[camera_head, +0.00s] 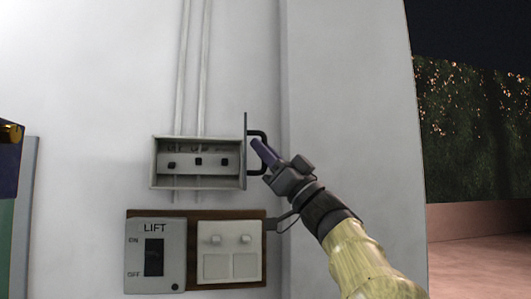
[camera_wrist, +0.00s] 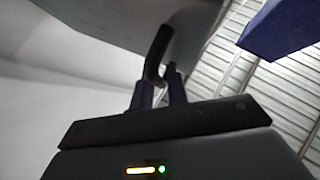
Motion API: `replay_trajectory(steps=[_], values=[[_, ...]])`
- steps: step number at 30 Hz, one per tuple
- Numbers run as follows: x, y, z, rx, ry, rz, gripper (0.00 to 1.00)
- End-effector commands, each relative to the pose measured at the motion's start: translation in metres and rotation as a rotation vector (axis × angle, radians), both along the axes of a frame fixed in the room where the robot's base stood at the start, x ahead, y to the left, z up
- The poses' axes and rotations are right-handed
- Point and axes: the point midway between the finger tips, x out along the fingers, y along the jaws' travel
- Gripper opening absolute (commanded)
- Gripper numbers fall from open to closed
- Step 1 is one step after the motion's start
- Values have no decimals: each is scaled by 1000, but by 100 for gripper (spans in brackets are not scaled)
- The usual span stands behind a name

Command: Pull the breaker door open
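The breaker box (camera_head: 198,163) on the white wall stands open, with several dark switches showing inside. Its door (camera_head: 245,150) is swung out at the right side and seen nearly edge-on. A black handle (camera_head: 264,134) sticks out from the door's right face. My gripper (camera_head: 262,152) is at this handle, reaching in from the lower right. In the wrist view, the handle (camera_wrist: 158,50) runs down between the two fingers of my gripper (camera_wrist: 158,88), which look closed about it. The contact itself is partly hidden.
Below the box is a wooden board (camera_head: 196,213) with a LIFT switch panel (camera_head: 155,255) and a white switch plate (camera_head: 231,252). Pipes (camera_head: 191,70) run up the wall. A blue object (camera_wrist: 282,28) shows at upper right in the wrist view. Open ground lies at right.

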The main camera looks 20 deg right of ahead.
Motion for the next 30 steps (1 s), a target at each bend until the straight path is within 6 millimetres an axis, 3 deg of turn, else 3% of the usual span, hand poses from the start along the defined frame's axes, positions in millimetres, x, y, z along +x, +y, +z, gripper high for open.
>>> replay_trajectory(steps=[2, 14, 30], values=[[0, 0, 1, -2, -1, -1, 32], [-2, -2, -6, -5, 3, -2, 32], [-48, -38, -70, -5, 3, -4, 32]])
